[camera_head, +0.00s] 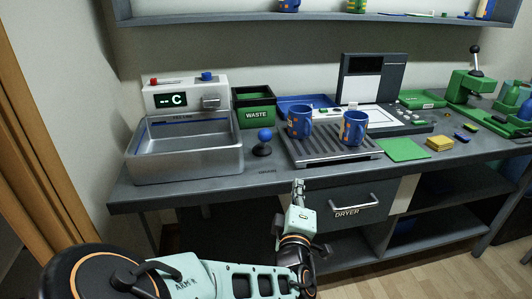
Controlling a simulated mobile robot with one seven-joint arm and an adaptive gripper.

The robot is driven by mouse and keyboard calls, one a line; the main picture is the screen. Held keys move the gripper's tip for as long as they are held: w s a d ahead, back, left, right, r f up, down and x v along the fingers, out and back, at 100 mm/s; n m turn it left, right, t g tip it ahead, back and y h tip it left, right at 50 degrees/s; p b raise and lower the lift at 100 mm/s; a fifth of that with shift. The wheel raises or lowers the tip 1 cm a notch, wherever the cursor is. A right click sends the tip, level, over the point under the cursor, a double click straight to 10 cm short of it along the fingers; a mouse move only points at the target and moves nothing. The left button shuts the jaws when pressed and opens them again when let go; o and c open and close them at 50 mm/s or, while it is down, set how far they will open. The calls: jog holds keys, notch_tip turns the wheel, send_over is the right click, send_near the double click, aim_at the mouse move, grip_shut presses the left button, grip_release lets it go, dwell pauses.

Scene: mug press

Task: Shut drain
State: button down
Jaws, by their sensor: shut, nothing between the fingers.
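A metal basin (185,160) stands at the left of the counter under a white unit. A black lever with a blue ball knob (265,135) stands on the counter just right of the basin, and it looks roughly upright. A small label in front of it is too small to read surely. My gripper (298,184) is shut and empty. It is in front of the counter, below and right of the lever and apart from it. The inside bottom of the basin is mostly hidden, so I cannot see a drain opening.
Two blue mugs (299,122) (353,128) stand on a slatted rack (330,152) right of the lever. A green WASTE bin (256,115) stands behind the lever. The white unit (186,95) reads "-- C". A DRYER drawer (346,208) is below the counter.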

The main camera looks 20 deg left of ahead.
aim_at(265, 136)
jog(key=s+a+r+n+t+y+b, duration=0.1)
jog(key=s+a+r+n+y, duration=0.1)
jog(key=s+a+n+y, duration=0.2)
jog(key=shift+a+r+n, duration=0.3)
jog(key=shift+a+n, duration=0.2)
jog(key=shift+a, duration=0.75)
jog(key=b+x, duration=0.1)
jog(key=x, duration=1.3)
jog(key=shift+r+b, duration=0.1)
jog(key=shift+b, duration=0.3)
jog(key=shift+r, duration=0.2)
jog(key=shift+r+p, duration=0.15)
jog(key=shift+p, duration=0.4)
jog(key=shift+w+a+p, duration=0.1)
jog(key=shift+w+p, duration=0.05)
jog(key=shift+p, duration=0.2)
jog(key=shift+r, duration=0.1)
